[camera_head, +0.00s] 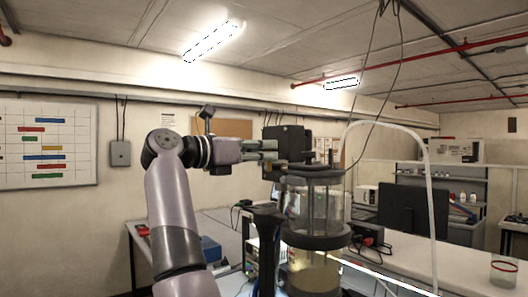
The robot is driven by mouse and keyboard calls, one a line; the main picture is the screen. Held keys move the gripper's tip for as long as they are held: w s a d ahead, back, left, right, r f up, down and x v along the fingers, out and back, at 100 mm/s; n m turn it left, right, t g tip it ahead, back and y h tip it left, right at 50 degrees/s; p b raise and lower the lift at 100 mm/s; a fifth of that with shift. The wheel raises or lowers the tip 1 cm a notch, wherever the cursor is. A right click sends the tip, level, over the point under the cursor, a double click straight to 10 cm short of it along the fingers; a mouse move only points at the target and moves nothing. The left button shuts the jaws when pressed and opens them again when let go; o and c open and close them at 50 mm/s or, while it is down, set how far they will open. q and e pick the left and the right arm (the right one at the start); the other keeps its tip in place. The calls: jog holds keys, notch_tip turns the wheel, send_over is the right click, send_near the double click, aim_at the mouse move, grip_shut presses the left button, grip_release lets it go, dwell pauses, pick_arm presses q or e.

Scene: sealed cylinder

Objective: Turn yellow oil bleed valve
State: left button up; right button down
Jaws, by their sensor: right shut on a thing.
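A clear glass cylinder (318,205) with dark rings stands upright right of centre. A black block (288,145) sits at the left of its top. My right gripper (277,151) has its greenish fingers at the left side of this block, level with the cylinder's top fittings. It is shut on a small part there, which looks to be the valve. The fingers and block mostly hide that part, and its yellow colour does not show clearly. My left gripper is not in view.
A white hose (432,200) arches over the cylinder to the right. A thin cable hangs from the ceiling behind it. A bench (455,262) with a glass jar (503,271) and a dark monitor (412,207) are at the right. A blue box (210,249) is low at the left.

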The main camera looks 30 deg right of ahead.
jog(key=shift+w+a+f+n, duration=0.1)
jog(key=shift+w+f+n, duration=0.5)
jog(key=shift+n, duration=2.05)
jog(key=shift+w+f+n, duration=0.55)
jog(key=shift+w+n, duration=0.05)
jog(key=shift+n, duration=2.1)
jog(key=shift+w+a+f+n, duration=0.1)
jog(key=shift+w+f+n, duration=0.5)
jog(key=shift+n, duration=2.05)
jog(key=c, duration=1.6)
grip_release()
jog(key=a, duration=0.7)
jog(key=shift+s+a, duration=0.25)
jog(key=shift+s, duration=0.05)
